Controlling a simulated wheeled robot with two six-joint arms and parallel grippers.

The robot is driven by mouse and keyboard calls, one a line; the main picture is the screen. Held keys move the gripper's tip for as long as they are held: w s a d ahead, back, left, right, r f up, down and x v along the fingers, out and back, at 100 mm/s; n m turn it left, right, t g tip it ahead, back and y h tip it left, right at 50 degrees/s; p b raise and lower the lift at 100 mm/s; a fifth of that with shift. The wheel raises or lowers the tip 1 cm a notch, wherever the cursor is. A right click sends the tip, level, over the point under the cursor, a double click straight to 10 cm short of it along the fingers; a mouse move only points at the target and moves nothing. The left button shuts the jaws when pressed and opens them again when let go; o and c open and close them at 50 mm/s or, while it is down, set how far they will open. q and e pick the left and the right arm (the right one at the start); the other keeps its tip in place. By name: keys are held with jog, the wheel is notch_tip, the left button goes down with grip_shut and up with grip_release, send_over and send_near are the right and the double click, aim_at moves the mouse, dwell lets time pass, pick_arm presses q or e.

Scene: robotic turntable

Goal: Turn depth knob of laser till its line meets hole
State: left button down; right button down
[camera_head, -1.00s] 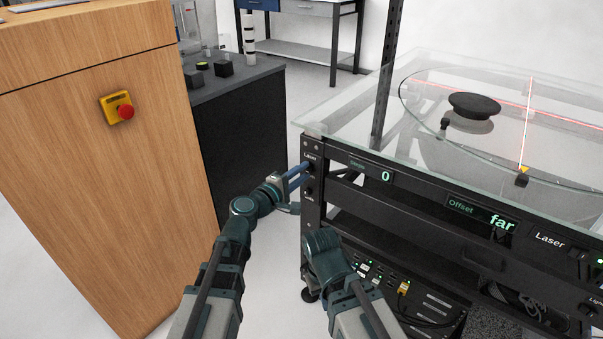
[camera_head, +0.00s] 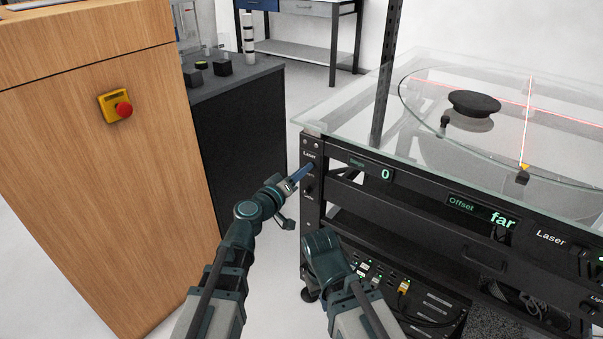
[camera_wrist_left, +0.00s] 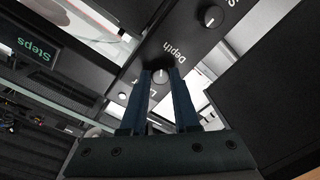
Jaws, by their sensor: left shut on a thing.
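The depth knob (camera_wrist_left: 160,77) is a small dark knob with a white mark, beside the word Depth on the black rack post. My left gripper (camera_wrist_left: 160,72) has its blue fingers shut on the knob, one on each side. In the head view the left gripper (camera_head: 308,169) meets the post at the Laser label, and its fingers hide the knob. Red laser lines (camera_head: 527,120) cross on the round glass turntable (camera_head: 420,108). The Offset display (camera_head: 482,214) reads "far" and the Steps display (camera_head: 374,170) reads 0. I cannot make out the hole.
A second knob (camera_head: 309,190) sits lower on the same post; the wrist view shows another knob (camera_wrist_left: 211,17) near Depth. A black disc-shaped object (camera_head: 474,104) stands on the turntable. A wooden cabinet (camera_head: 90,200) with a red button (camera_head: 123,109) is at left. Floor between is free.

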pick_arm(q)
jog(key=m+b, duration=0.1)
jog(key=m, duration=0.9)
jog(key=shift+s+f+t, duration=0.1)
jog(key=shift+f+t, duration=0.05)
jog(key=shift+t, duration=0.15)
jog(key=shift+m+b, duration=0.3)
jog(key=shift+m, duration=0.2)
jog(key=c, duration=0.7)
grip_release()
jog(key=shift+h, duration=0.3)
jog(key=shift+o, duration=0.2)
